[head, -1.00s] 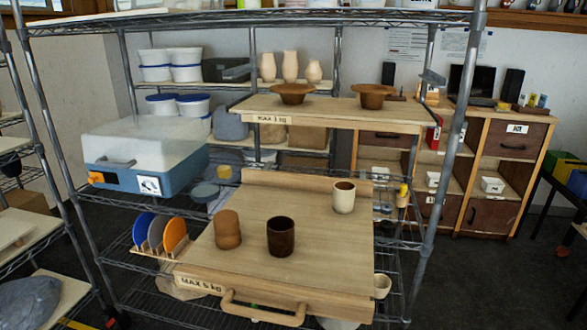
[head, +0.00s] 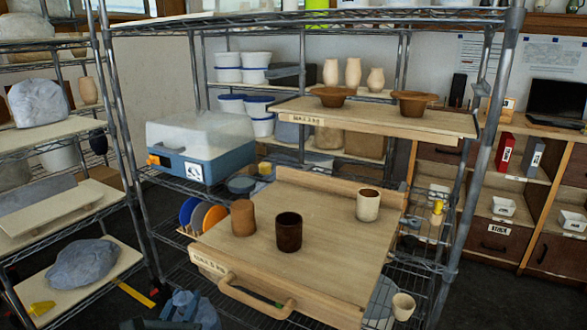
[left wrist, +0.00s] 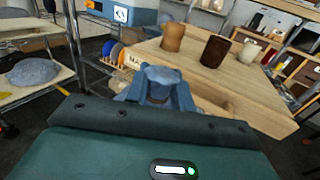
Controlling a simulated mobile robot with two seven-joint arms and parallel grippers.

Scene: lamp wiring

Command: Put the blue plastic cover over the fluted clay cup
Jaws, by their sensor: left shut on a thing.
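My left gripper (head: 183,306) is low at the bottom edge of the head view, in front of and left of the pull-out board's handle. In the left wrist view (left wrist: 156,100) it is shut on a blue-grey, rounded, crumpled piece, apparently the blue plastic cover (left wrist: 160,75). On the board stand a tan waisted cup (head: 243,217), a dark brown cup (head: 288,232) and a cream cup (head: 368,204), all upright and uncovered. Fluting is too small to make out, so I cannot tell which is the fluted cup. My right gripper is out of view.
The wooden pull-out board (head: 330,250) juts from a wire rack, with a handle (head: 255,296) in front. A higher board (head: 430,122) holds two bowls above its back. A blue case (head: 203,150) and upright discs (head: 205,215) are left. Another rack holds a grey lump (head: 83,262).

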